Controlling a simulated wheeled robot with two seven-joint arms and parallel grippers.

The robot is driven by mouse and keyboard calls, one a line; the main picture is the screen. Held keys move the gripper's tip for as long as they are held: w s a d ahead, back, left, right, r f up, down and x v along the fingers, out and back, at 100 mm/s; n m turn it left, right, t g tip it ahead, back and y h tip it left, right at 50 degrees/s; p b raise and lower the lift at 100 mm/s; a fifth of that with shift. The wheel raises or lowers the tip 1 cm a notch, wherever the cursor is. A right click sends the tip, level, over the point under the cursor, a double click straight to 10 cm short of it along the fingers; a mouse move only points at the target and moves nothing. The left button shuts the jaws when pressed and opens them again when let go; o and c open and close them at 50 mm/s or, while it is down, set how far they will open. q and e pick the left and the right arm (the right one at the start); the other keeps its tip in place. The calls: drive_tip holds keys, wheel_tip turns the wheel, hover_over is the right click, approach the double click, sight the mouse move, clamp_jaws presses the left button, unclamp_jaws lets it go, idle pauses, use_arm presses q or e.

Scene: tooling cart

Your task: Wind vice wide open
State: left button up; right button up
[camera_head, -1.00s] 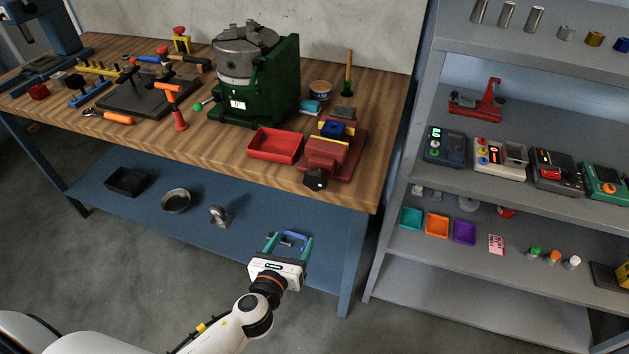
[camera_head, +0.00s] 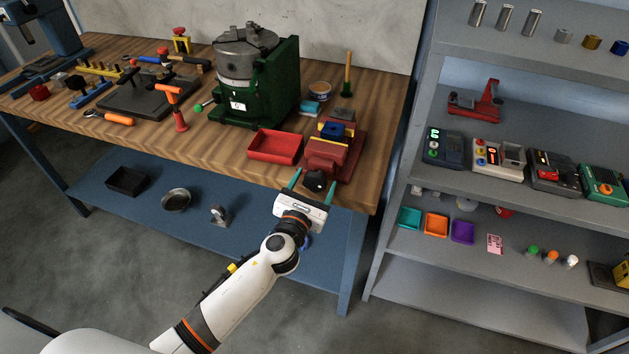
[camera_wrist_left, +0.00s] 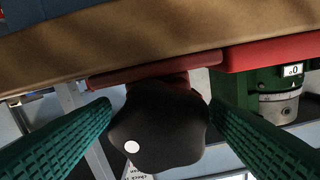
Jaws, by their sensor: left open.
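The red vice (camera_head: 333,158) sits at the right front corner of the wooden bench, with a blue block (camera_head: 333,130) between yellow-edged jaws. Its dark lobed knob (camera_head: 315,181) with a white dot faces out past the bench's front edge. My left gripper (camera_head: 316,182) is open, its green fingers on either side of the knob. In the left wrist view the knob (camera_wrist_left: 160,130) lies between the two fingers (camera_wrist_left: 158,128), with a visible gap at least on the left. My right gripper is not in view.
A red tray (camera_head: 275,147) lies left of the vice, and a green machine with a round chuck (camera_head: 247,60) stands behind it. A grey shelf unit (camera_head: 385,235) stands right of the bench. The blue lower shelf (camera_head: 150,212) lies under the bench top.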

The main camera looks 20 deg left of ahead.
use_arm(q)
drive_tip(key=shift+w, duration=0.35)
drive_tip(key=c, duration=1)
drive_tip(key=shift+o, duration=0.2)
drive_tip(key=shift+n, duration=0.3)
